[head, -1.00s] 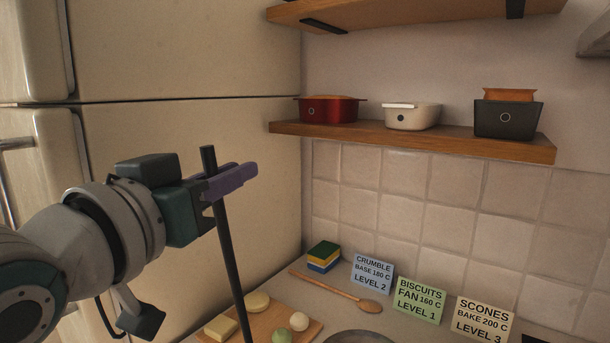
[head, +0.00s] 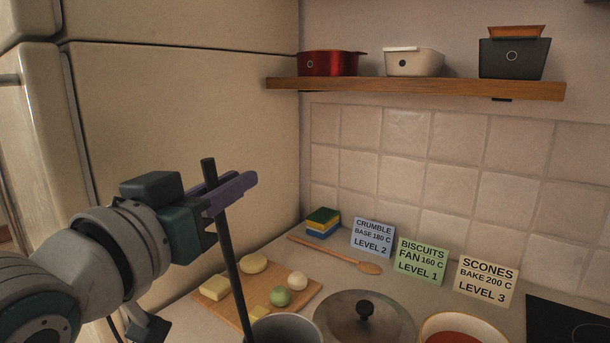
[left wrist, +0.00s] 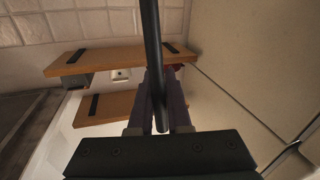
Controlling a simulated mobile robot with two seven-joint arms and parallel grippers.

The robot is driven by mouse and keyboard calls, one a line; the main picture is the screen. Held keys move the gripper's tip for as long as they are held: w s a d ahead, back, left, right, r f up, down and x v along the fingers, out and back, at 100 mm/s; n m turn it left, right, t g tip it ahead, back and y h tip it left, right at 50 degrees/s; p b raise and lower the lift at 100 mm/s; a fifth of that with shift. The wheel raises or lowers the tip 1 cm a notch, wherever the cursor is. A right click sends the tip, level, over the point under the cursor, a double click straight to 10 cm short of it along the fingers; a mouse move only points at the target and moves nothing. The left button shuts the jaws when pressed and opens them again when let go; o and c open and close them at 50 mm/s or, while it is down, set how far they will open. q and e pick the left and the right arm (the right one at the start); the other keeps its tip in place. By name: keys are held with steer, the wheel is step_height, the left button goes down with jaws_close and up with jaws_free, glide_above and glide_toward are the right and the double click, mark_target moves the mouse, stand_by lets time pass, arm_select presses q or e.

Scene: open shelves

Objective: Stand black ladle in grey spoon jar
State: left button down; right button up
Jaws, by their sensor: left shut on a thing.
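The black ladle's straight handle (head: 226,240) is held in my left gripper (head: 234,188), whose purple fingers are shut on it near its top end. The handle hangs down, slightly tilted, its lower part leaning right in the head view. The ladle's bowl is not visible. A grey round vessel (head: 288,326), likely the spoon jar, is cut off by the bottom edge. The handle reaches its left rim in the picture; I cannot tell whether it is inside or in front. The left wrist view shows the handle (left wrist: 151,50) between the fingers. My right gripper is not in view.
A board (head: 230,298) with several food pieces lies beside the grey vessel. A lidded pan (head: 335,315) and a red-filled bowl (head: 462,328) stand to the right. Behind are a wooden spoon (head: 335,254), a sponge stack (head: 322,223) and recipe cards (head: 421,262). A shelf (head: 420,88) hangs above.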

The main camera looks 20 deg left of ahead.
arm_select(q)
steer(key=shift+f, duration=0.2)
steer(key=c, duration=0.8)
jaws_free()
steer(key=shift+s+a+f+b, duration=0.15)
steer(key=shift+s+b, duration=0.15)
steer(key=shift+s, duration=1.35)
steer(key=shift+s+a+r+b, duration=0.15)
steer(key=shift+s+b, duration=0.15)
steer(key=shift+s, duration=1.35)
steer(key=shift+s+a+f+b, duration=0.15)
steer(key=shift+s+b, duration=0.15)
steer(key=shift+s, duration=1.35)
